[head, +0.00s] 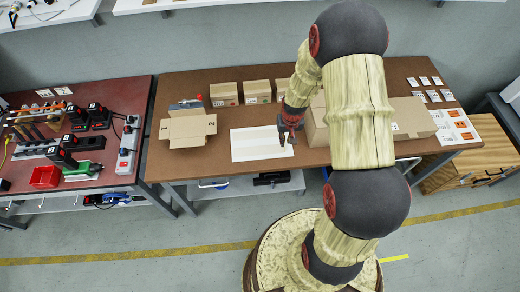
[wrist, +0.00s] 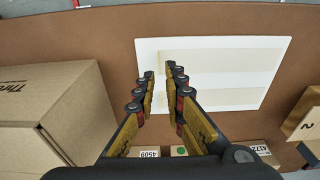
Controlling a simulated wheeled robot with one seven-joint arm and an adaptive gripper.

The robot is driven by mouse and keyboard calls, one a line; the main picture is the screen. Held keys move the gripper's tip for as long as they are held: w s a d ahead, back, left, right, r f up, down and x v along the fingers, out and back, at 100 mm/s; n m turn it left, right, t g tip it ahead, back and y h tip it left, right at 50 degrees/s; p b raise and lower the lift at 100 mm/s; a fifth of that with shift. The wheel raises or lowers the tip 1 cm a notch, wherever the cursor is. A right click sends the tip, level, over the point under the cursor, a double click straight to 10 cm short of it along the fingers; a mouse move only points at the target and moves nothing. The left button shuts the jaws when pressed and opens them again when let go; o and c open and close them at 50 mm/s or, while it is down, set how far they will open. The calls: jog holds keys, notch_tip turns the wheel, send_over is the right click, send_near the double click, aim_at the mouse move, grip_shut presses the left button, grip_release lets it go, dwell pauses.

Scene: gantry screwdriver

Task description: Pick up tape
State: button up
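A small grey item with a red part (head: 187,104) lies behind the open carton on the brown table in the head view; it may be a tape dispenser, but it is too small to be sure. I make out no clear roll of tape in the wrist view. My gripper (head: 287,138) is over the right part of a white sheet (head: 250,144), to the right of the open carton. In the wrist view my gripper (wrist: 162,73) has its fingers apart with nothing between them, and the white sheet (wrist: 150,52) lies below.
An open carton (head: 188,127) stands left of the sheet. Several small boxes (head: 224,94) line the back. A large closed box (wrist: 50,110), right of my gripper in the head view, stands close by. A red-topped bench (head: 100,170) with tools is at the left.

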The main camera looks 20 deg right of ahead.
aim_at(284, 149)
jog(key=f, duration=0.3)
jog(key=w+f+b, duration=0.1)
jog(key=f, duration=0.1)
jog(key=shift+d+f, duration=0.2)
jog(key=shift+f, duration=0.1)
jog(key=shift+s, duration=0.1)
jog(key=shift+r, duration=0.1)
grip_shut()
